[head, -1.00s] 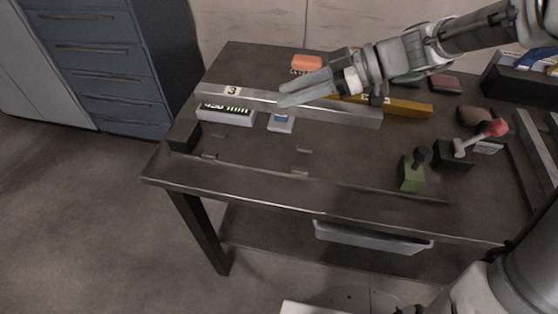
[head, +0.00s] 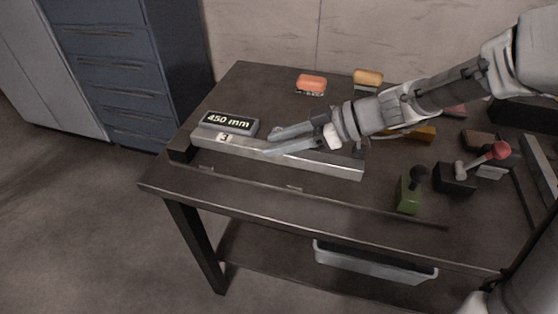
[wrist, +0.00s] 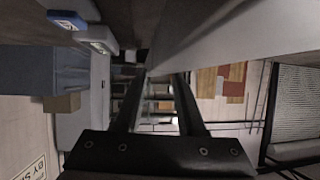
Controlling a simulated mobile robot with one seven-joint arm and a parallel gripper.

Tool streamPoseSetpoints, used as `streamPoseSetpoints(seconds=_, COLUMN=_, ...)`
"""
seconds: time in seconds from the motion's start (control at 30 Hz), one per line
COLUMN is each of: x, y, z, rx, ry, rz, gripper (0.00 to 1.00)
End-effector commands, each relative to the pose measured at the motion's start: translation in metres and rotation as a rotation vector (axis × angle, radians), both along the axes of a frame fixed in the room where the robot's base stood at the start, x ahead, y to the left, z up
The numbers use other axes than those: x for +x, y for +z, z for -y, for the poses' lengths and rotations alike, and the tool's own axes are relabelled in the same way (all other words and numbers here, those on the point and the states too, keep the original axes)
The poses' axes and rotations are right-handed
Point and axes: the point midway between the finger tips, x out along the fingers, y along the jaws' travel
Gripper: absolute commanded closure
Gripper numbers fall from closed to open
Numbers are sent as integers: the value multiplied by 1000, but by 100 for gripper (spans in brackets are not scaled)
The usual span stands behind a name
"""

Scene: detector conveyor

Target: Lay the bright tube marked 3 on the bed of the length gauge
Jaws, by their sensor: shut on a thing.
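The bright tube (head: 242,147) marked 3 is a long silvery bar with its label near the left end. In the head view it lies along the dark bed of the length gauge (head: 255,180), just in front of the gauge's display (head: 228,123), which reads 450 mm. Its left end is close to the black end block (head: 180,149). I cannot tell whether the tube touches the bed. In the wrist view the tube (wrist: 240,35) is a large grey slanted surface beyond the fingers.
An orange block (head: 311,83) and a yellow block (head: 368,77) stand at the back. A green block with a black knob (head: 409,193) and a red-knobbed lever (head: 496,151) stand at right. An orange-yellow bar (head: 415,133) lies behind my arm. The table's front strip is clear.

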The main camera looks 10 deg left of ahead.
Motion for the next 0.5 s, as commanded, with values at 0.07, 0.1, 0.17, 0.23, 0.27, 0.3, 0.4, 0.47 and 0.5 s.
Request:
streamPoseSetpoints(seconds=0.07, x=0, y=-4, z=-1, rx=3, ry=0, rz=1, gripper=100)
streamPoseSetpoints(seconds=0.1, x=0, y=-6, z=0, rx=2, ry=0, rz=1, gripper=100)
streamPoseSetpoints(seconds=0.17, x=0, y=-12, z=0, rx=2, ry=0, rz=0, gripper=100)
streamPoseSetpoints(seconds=0.23, x=0, y=-21, z=0, rx=3, ry=0, rz=-1, gripper=100)
streamPoseSetpoints(seconds=0.27, x=0, y=-26, z=-1, rx=4, ry=0, rz=-2, gripper=100)
streamPoseSetpoints(seconds=0.3, x=0, y=-32, z=-1, rx=3, ry=0, rz=-1, gripper=100)
streamPoseSetpoints(seconds=0.4, x=0, y=-40, z=-1, rx=3, ry=1, rz=0, gripper=100)
streamPoseSetpoints(seconds=0.47, x=0, y=-41, z=-1, rx=2, ry=2, rz=1, gripper=100)
streamPoseSetpoints(seconds=0.5, x=0, y=-40, z=-1, rx=2, ry=1, rz=2, gripper=100)
